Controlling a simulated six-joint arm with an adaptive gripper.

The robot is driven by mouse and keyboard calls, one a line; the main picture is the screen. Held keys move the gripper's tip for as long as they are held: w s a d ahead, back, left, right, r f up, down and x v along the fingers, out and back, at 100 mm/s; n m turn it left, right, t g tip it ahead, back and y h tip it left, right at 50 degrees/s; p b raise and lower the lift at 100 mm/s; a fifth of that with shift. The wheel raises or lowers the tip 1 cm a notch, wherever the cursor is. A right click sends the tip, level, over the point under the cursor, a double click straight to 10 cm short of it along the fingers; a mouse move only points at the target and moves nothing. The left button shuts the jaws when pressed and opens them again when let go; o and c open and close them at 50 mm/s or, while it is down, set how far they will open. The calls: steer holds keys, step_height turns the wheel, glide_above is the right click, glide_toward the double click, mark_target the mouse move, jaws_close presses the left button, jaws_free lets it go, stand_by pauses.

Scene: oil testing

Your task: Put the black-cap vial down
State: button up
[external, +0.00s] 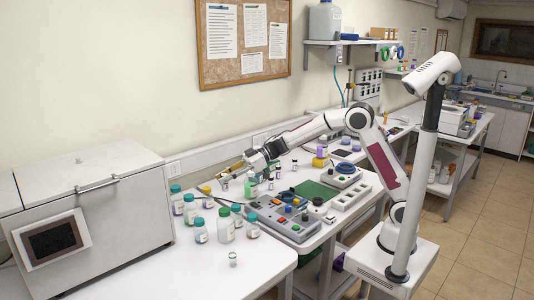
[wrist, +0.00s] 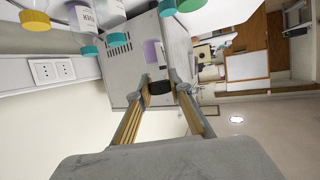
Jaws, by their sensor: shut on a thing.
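The black-cap vial (wrist: 154,52) shows in the wrist view with a pale lavender label and a dark cap. My gripper (wrist: 160,82) is shut on it at the cap end, one finger on each side. The wrist picture is upside down, and the vial's cap points the same way as the caps of the standing bottles. In the external view my gripper (external: 230,174) is over the back of the white bench, above the bottles. The held vial is too small there to make out surely, and its gap to the bench cannot be told.
Several teal-capped bottles (external: 226,226) stand on the bench near my gripper, with a yellow-capped one (external: 207,198) among them. A grey control box (external: 290,222) lies to the right. A large white chest (external: 95,220) stands at left. The front bench (external: 200,280) is mostly clear.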

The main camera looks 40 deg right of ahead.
steer(key=s+a+f+n+g, duration=0.1)
steer(key=s+a, duration=1.1)
steer(key=a, duration=0.2)
steer(key=s+a+f, duration=0.1)
steer(key=s+a, duration=1)
steer(key=a, duration=0.3)
steer(key=shift+s+a+f, duration=0.1)
steer(key=shift+a+f, duration=0.05)
steer(key=shift+f, duration=1.25)
steer(key=shift+s+a+f, duration=0.1)
steer(key=shift+f, duration=1.25)
step_height(320, 180, down, 6)
steer(key=shift+f, duration=0.15)
steer(key=shift+f, duration=1.85)
